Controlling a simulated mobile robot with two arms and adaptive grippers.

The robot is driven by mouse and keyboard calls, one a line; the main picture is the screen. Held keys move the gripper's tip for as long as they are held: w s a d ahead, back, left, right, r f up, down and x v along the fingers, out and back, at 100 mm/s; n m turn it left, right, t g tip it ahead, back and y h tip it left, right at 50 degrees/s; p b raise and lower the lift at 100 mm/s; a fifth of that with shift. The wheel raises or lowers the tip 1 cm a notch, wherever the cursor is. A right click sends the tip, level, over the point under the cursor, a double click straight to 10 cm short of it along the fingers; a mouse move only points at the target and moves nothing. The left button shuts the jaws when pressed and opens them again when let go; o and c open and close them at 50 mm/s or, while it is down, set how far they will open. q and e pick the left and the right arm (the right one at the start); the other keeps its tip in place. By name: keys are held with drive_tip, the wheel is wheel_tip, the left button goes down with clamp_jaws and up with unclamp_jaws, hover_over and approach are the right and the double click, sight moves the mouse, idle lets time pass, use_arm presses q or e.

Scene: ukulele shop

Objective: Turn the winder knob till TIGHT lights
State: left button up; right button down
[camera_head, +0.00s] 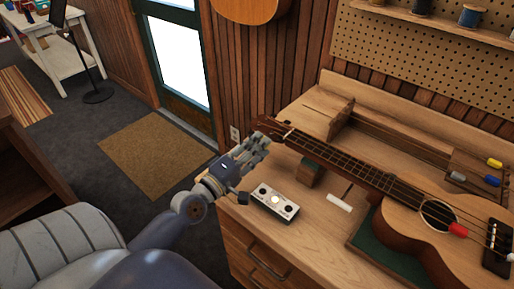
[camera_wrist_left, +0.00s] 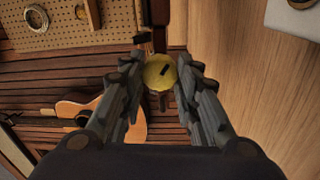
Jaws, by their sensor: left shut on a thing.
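My left gripper (camera_head: 262,142) reaches in from the left to the headstock end of the ukulele (camera_head: 420,205) on the workbench. Its fingers are shut on a round yellow knob (camera_wrist_left: 159,72), which shows between the fingertips in the left wrist view with a small dark mark on it. In the head view the fingers hide the knob. A small white box (camera_head: 288,211) with three round lamps sits below the gripper at the bench's front edge. Its middle lamp (camera_head: 275,199) glows pale yellow; the outer two look dark. I cannot read its labels. My right gripper is out of view.
The ukulele's neck rests on a dark block (camera_head: 311,172), its body on a green mat (camera_head: 362,243). A white stick (camera_head: 339,203) lies nearby. Coloured-handled tools (camera_head: 491,181) lie behind. The pegboard wall (camera_head: 410,50) closes the back; open floor lies left.

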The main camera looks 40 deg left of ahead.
use_arm(q)
drive_tip(key=shift+f+m, duration=0.1)
drive_tip(key=shift+m, duration=1.1)
drive_tip(key=o, duration=0.8)
drive_tip(key=shift+s, duration=0.1)
drive_tip(key=s, duration=0.8)
drive_tip(key=s+a, duration=0.1)
drive_tip(key=s, duration=0.2)
drive_tip(key=shift+s+a+f, duration=0.1)
drive_tip(key=shift+s+f, duration=0.1)
drive_tip(key=shift+s, duration=0.2)
